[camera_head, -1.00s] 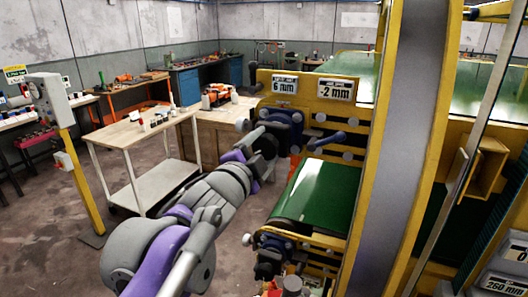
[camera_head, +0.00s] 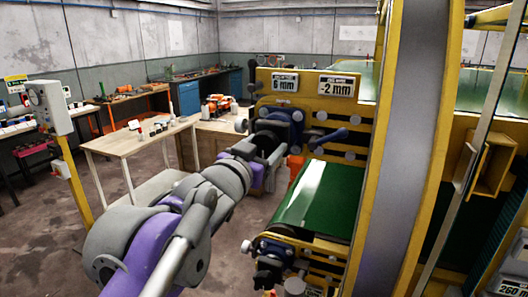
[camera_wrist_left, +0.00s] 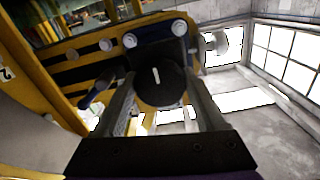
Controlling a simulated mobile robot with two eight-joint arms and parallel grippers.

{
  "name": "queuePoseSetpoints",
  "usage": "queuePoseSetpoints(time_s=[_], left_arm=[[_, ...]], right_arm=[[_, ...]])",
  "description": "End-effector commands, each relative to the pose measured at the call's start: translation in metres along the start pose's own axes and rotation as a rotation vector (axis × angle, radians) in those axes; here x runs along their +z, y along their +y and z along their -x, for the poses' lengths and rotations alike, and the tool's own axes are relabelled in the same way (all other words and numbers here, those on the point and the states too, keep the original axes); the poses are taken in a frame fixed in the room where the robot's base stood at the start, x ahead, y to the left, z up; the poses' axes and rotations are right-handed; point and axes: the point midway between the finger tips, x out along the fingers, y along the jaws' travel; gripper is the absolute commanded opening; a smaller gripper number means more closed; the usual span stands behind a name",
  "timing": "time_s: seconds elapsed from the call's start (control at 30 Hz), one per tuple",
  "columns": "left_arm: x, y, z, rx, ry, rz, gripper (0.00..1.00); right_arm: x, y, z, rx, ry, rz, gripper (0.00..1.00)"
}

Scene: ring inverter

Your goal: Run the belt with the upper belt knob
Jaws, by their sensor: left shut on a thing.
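The upper belt knob (camera_wrist_left: 160,87) is a black round knob with a white mark on its face. In the left wrist view it sits between the two fingers of my left gripper (camera_wrist_left: 158,92), which is shut on it. In the head view my left gripper (camera_head: 258,147) reaches the upper knob's place on the yellow machine, and my arm hides part of it. The green lower belt (camera_head: 322,198) slopes down below and to the right of it. A lower dark knob (camera_head: 266,277) is on the lower belt's frame. My right gripper is not in view.
Signs reading 6 mm (camera_head: 285,83) and -2 mm (camera_head: 337,88) are above the knob. A wooden table (camera_head: 140,140) and a grey box on a yellow post (camera_head: 48,108) stand at left, with open floor between.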

Motion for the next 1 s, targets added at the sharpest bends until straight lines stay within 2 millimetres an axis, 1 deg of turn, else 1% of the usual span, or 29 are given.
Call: queuePoseSetpoints(time_s=[0.03,0.6,0.8,1.0], left_arm=[[0.001,0.001,0.000,0.001,0.001,0.045,0.16],[0.002,0.001,0.000,0.000,0.000,0.574,0.16],[0.001,0.001,0.000,0.000,0.000,0.719,0.16],[0.000,0.001,0.000,0.000,0.001,0.818,0.16]], right_arm=[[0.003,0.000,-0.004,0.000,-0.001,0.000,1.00],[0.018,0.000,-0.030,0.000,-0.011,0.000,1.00],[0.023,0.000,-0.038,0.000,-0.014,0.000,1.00],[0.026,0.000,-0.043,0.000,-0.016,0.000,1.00]])
